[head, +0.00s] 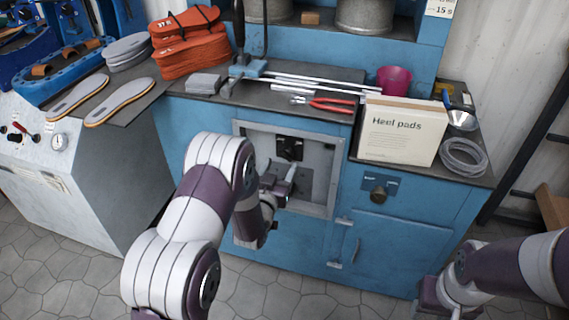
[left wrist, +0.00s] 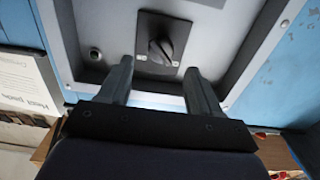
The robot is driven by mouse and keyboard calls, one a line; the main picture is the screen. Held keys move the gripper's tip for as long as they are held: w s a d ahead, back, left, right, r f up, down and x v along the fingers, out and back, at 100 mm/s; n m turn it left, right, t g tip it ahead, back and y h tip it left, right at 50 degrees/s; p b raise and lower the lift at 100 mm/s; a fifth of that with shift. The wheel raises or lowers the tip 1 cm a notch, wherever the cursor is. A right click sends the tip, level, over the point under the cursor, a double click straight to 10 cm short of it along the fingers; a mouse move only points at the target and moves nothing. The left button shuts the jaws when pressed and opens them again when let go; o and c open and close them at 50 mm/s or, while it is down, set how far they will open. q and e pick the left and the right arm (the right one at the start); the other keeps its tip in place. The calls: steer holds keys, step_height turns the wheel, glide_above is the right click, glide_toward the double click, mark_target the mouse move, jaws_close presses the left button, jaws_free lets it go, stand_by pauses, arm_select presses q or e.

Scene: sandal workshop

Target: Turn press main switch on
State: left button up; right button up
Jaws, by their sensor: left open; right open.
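The main switch is a black rotary knob on a dark square plate (left wrist: 162,43), set in a grey recessed panel (left wrist: 215,50) of the blue cabinet. The knob's bar stands slanted, with small markings on both sides of the plate. In the head view the dark switch plate (head: 290,148) shows just beyond my left gripper (head: 284,184). My left gripper is open and empty, its two fingers (left wrist: 158,85) pointing at the panel on either side of the knob, apparently not touching it. My right gripper (head: 436,298) is low at the bottom right, partly cut off, away from the panel.
A raised frame (head: 328,205) surrounds the recess. A small round fitting (left wrist: 95,54) sits beside the switch. Above, the bench holds a Heel pads box (head: 400,150), red-handled pliers (head: 332,105), metal rods and a wire coil (head: 463,157).

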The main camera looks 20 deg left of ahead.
mark_target(287, 158)
arm_select(q)
steer(key=w, duration=0.5)
steer(key=shift+b, duration=0.35)
steer(key=c, duration=1)
steer(key=m, duration=0.4)
steer(key=shift+d+f+m+b, duration=0.1)
steer(key=shift+d+m+b, duration=0.05)
steer(key=shift+m+b, duration=0.25)
steer(key=m, duration=0.4)
steer(key=shift+m, duration=0.3)
steer(key=m, duration=0.2)
steer(key=m+b, duration=0.1)
steer(key=m, duration=0.1)
steer(key=shift+s+d+f, duration=0.1)
steer(key=shift+f, duration=0.1)
steer(key=shift+m, duration=2.2)
